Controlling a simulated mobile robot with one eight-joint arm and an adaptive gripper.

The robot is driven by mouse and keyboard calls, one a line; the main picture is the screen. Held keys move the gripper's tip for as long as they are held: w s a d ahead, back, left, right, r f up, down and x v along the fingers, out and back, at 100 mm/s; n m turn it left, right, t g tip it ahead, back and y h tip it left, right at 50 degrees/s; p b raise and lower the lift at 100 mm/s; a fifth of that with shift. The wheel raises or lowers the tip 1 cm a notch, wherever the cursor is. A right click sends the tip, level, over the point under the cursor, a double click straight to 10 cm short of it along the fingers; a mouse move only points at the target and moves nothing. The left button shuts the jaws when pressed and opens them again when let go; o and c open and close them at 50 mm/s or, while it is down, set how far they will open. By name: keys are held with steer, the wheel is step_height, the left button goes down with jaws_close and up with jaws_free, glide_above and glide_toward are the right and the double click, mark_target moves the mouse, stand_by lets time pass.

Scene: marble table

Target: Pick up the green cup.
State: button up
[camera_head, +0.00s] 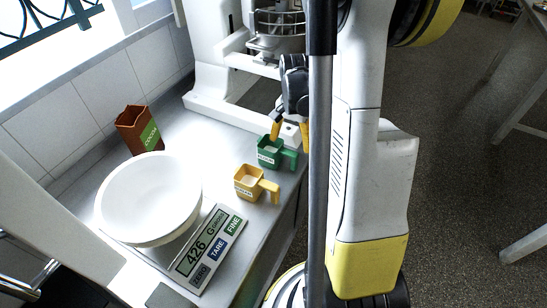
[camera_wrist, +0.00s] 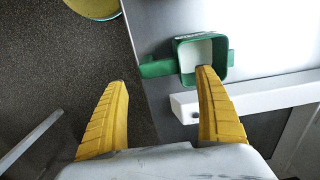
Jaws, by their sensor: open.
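The green cup (camera_head: 270,152) stands upright on the table near its right edge in the head view, with its handle to the right and a pale label on its side. In the wrist view the green cup (camera_wrist: 187,45) is at the top, its handle pointing left, with white contents inside. My gripper (camera_head: 291,130) is just above and behind the cup in the head view. In the wrist view my gripper (camera_wrist: 160,76) has its yellow fingers wide apart with nothing between them. The right fingertip overlaps the cup's opening in the picture; whether it touches cannot be told.
A yellow cup (camera_head: 249,184) stands close in front of the green one. A white bowl (camera_head: 150,195) sits on a scale (camera_head: 210,250) at the left, with a brown cocoa box (camera_head: 137,128) behind. A white stand mixer (camera_head: 215,80) stands behind; its base is close to the green cup.

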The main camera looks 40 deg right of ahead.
mark_target(290, 150)
steer(key=f+b, duration=0.1)
steer(key=f, duration=0.1)
steer(key=f+b, duration=0.2)
steer(key=f, duration=0.1)
steer(key=shift+s+a+f, duration=0.1)
steer(key=shift+a+f, duration=0.15)
steer(key=shift+f, duration=0.1)
steer(key=shift+r, duration=0.1)
steer(key=c, duration=1.4)
